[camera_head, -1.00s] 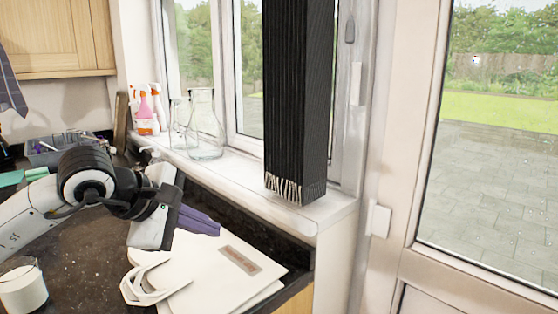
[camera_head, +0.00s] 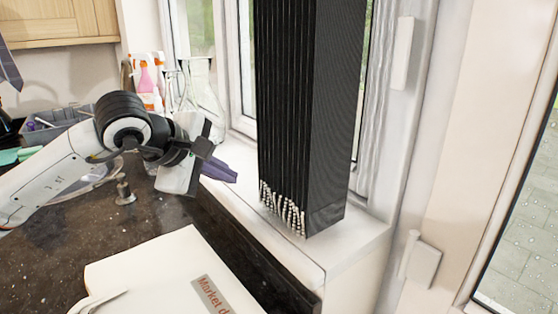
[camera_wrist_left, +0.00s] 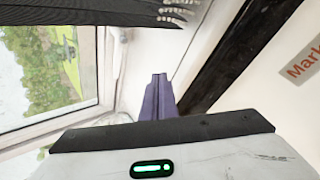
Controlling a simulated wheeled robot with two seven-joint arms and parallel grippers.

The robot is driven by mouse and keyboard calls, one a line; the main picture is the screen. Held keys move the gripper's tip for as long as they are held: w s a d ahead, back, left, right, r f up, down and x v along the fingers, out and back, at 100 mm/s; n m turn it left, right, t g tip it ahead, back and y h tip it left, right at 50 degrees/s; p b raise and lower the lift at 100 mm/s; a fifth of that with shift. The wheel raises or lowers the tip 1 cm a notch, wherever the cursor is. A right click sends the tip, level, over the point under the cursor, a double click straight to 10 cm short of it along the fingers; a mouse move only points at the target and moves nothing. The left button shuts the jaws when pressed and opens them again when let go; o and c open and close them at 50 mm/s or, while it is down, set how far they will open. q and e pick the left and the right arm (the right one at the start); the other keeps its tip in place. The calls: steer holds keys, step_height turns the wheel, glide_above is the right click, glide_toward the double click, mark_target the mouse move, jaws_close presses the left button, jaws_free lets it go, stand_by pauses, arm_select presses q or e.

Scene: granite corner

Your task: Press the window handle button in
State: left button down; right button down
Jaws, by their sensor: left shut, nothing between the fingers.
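My left gripper (camera_head: 230,177) is shut and empty, its purple fingers held over the white window sill (camera_head: 362,238) at its counter-side edge. In the left wrist view the closed fingers (camera_wrist_left: 157,88) point toward the sill. A tall black pleated block (camera_head: 335,120) with a beaded lower end stands on the sill, right of the gripper and apart from it. The window frame (camera_head: 245,100) shows behind it. I cannot make out the handle's button in the head view. In the left wrist view a small pale fitting (camera_wrist_left: 122,38) shows on the frame, too unclear to name. My right gripper is out of view.
Spray bottles (camera_head: 148,80) and a glass flask (camera_head: 198,90) stand on the sill behind the gripper. A grey tray (camera_head: 60,125) is at the left. White hinges (camera_head: 403,52) sit at the right.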

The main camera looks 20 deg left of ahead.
arm_select(q)
steer(key=shift+w+d+r, duration=0.1)
steer(key=shift+w+d, duration=0.1)
steer(key=shift+w, duration=0.15)
steer(key=w+d+p, duration=0.2)
steer(key=w, duration=0.1)
steer(key=w+d+p, duration=0.1)
steer(key=w, duration=0.1)
steer(key=shift+w+d, duration=0.4)
steer(key=shift+w, duration=0.5)
steer(key=shift+w+d, duration=0.1)
steer(key=shift+d, duration=0.05)
stand_by(1.0)
steer(key=shift+w+d, duration=0.15)
steer(key=shift+w, duration=0.1)
